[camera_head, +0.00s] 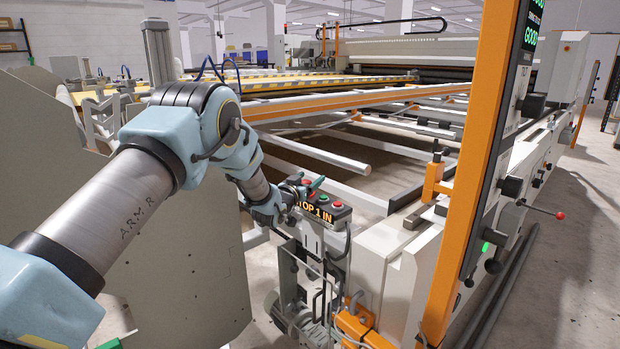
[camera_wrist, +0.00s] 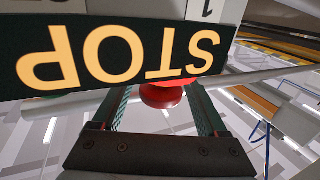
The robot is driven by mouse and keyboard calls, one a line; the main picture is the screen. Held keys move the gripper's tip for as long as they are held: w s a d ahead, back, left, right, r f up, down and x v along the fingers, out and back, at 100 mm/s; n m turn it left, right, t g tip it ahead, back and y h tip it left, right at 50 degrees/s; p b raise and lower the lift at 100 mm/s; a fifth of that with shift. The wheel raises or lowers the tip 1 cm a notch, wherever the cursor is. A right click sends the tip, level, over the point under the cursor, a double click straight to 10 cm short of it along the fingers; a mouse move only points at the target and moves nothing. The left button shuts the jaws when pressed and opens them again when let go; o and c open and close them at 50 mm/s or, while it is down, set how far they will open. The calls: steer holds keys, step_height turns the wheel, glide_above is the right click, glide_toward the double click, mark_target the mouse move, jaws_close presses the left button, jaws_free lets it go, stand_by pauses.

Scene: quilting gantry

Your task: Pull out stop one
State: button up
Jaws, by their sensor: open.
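The stop one control box (camera_head: 325,214) stands ahead of my arm, with an orange-lit sign reading "TOP 1 IN", its first letter hidden. In the wrist view the sign (camera_wrist: 120,52) appears upside down, showing STOP in large letters. A red round knob (camera_wrist: 162,95) is just below the sign's edge, between my two fingers. My gripper (camera_wrist: 161,105) is open, a finger on each side of the knob; I cannot tell whether either touches it. In the head view my gripper (camera_head: 303,187) is at the box's top left and partly hides it.
A small red button (camera_head: 322,198) and a green one (camera_head: 337,204) sit on the box top. An orange post (camera_head: 480,150) rises on the right. The gantry's rails (camera_head: 310,152) run behind. Cables and pipes hang below the box.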

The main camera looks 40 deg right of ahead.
steer(key=shift+w+d, duration=0.15)
steer(key=shift+d, duration=0.15)
jaws_close()
stand_by(0.6)
